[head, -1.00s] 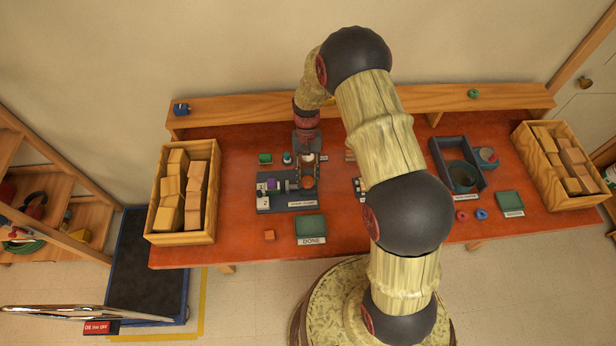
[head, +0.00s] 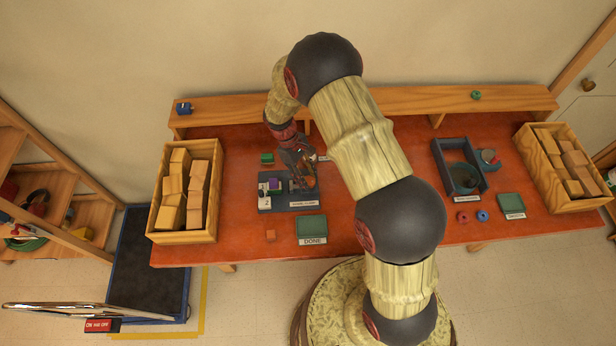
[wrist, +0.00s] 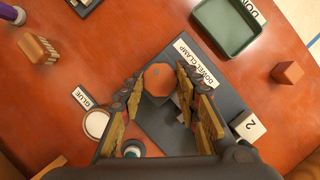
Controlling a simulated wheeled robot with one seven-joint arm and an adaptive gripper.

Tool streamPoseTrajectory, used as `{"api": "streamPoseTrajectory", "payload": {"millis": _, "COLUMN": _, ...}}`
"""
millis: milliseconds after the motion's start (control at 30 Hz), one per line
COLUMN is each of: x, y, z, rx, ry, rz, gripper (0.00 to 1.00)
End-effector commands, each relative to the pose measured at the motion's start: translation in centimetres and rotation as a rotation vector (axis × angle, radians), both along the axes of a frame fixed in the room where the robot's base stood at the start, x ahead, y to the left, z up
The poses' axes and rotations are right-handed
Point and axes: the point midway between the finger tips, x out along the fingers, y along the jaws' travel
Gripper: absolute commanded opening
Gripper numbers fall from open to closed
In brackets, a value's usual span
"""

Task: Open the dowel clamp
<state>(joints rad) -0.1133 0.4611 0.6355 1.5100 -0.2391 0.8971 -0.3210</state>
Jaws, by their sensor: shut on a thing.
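The dowel clamp (head: 284,204) is a dark grey base on the red bench, with its label along the front edge; the base also shows in the wrist view (wrist: 165,125). An orange many-sided piece (wrist: 158,80) stands at the clamp, between my fingertips. My gripper (wrist: 163,88) is shut on this orange piece, with one finger on each side. In the head view my gripper (head: 303,172) leans over the clamp's right part and hides much of it. A purple part (head: 273,184) and a white block marked 2 (head: 265,203) sit at the clamp's left.
A green DONE tray (head: 311,227) and a small orange cube (head: 270,236) lie in front of the clamp. A glue pot (wrist: 97,123) stands close to my fingers. Wooden block crates (head: 157,215) flank the bench. Bare bench lies right of the DONE tray.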

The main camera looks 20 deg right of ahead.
Motion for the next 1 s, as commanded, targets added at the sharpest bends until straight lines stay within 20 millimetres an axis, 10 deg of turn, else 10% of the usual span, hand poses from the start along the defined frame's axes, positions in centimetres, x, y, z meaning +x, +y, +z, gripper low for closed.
{"api": "streamPoseTrajectory", "payload": {"millis": 1000, "x": -0.21, "y": 0.1, "z": -0.04, "rx": 0.0, "ry": 0.001, "rz": 0.316, "gripper": 0.07}}
